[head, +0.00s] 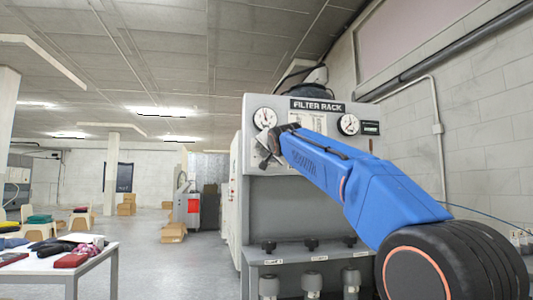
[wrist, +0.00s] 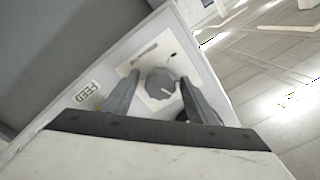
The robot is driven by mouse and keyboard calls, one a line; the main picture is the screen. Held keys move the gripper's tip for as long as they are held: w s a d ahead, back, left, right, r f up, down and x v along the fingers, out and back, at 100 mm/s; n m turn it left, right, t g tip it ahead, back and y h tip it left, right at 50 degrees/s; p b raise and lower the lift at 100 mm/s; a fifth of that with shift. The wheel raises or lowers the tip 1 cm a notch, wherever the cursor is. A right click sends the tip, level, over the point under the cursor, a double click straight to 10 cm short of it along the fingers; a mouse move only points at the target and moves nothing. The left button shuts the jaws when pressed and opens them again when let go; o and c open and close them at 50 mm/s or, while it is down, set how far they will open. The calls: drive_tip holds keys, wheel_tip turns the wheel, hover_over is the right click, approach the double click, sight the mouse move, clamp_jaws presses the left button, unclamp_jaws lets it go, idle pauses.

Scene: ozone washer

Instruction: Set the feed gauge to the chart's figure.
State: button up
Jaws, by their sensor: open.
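The feed knob (wrist: 162,88) is a grey round knob with a pale pointer mark, on a light plate beside a FEED label (wrist: 88,91) in the wrist view. My gripper (wrist: 160,77) is open, with one finger on each side of the knob; whether either touches it cannot be told. In the head view my gripper (head: 267,150) is at the panel's left, just below the left gauge (head: 265,118), and hides the knob. That gauge has a white dial; its reading is too small to tell. A white chart (head: 308,121) is partly hidden by my arm, its figures unreadable.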

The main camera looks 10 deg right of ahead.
drive_tip(key=shift+c, duration=0.6)
drive_tip(key=c, duration=0.9)
drive_tip(key=shift+n, duration=1)
drive_tip(key=shift+c, duration=0.2)
drive_tip(key=o, duration=1.1)
drive_tip(key=shift+c, duration=0.2)
drive_tip(key=shift+s, duration=0.1)
drive_tip(key=s, duration=1.7)
drive_tip(key=shift+s, duration=0.1)
